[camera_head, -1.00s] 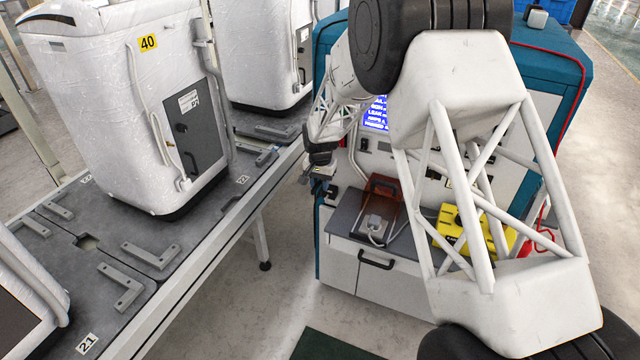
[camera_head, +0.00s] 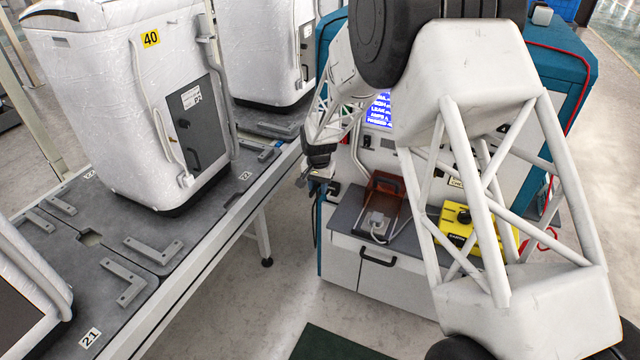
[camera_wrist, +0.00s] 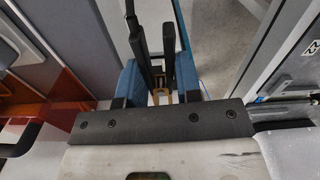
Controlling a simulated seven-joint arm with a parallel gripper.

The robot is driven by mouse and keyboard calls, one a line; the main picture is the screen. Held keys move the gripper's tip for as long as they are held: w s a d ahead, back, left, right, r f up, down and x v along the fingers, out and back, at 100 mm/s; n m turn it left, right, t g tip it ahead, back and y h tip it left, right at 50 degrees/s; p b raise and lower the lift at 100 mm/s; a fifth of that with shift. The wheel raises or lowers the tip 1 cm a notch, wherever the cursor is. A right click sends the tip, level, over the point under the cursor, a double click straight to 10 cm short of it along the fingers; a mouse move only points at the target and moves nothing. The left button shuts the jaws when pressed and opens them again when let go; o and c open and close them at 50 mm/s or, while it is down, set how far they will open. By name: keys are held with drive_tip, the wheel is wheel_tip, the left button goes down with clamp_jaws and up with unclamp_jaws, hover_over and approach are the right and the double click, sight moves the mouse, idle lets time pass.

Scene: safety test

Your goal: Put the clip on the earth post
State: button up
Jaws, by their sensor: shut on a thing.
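My gripper (camera_head: 311,176) hangs between the bench on the left and the teal and white test cabinet, near the cabinet's left edge. In the wrist view its dark jaws (camera_wrist: 157,68) are close together, with blue blocks on either side. A small brass-coloured part, apparently of the clip (camera_wrist: 161,97), shows between them; most of it is hidden. The wrapped white unit marked 40 (camera_head: 88,80) stands on the bench, left of my gripper and apart from it. Its dark side panel (camera_head: 197,130) carries a knob and a handle. I cannot make out the earth post.
The bench (camera_head: 165,262) has grey L-shaped brackets and a front rail. The cabinet (camera_head: 340,262) has a shelf with a red-brown cover (camera_head: 384,190) and a yellow device (camera_head: 458,222). Clear floor lies between bench and cabinet.

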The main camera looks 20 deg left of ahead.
drive_tip(key=shift+s, duration=0.6)
drive_tip(key=shift+d, duration=0.15)
drive_tip(key=s+d+r, duration=0.2)
drive_tip(key=d, duration=0.4)
drive_tip(key=s+d+r, duration=0.1)
drive_tip(key=d+r, duration=0.2)
drive_tip(key=d, duration=0.3)
drive_tip(key=s+d+f, duration=0.2)
drive_tip(key=s+d, duration=0.3)
drive_tip(key=d, duration=0.5)
drive_tip(key=s+d+f, duration=0.2)
drive_tip(key=s+d, duration=0.2)
drive_tip(key=d, duration=0.7)
drive_tip(key=s+d+f, duration=0.3)
drive_tip(key=s+d, duration=0.2)
drive_tip(key=d, duration=0.5)
drive_tip(key=shift+s+d, duration=0.35)
drive_tip(key=shift+w, duration=0.15)
drive_tip(key=shift+w, duration=2.6)
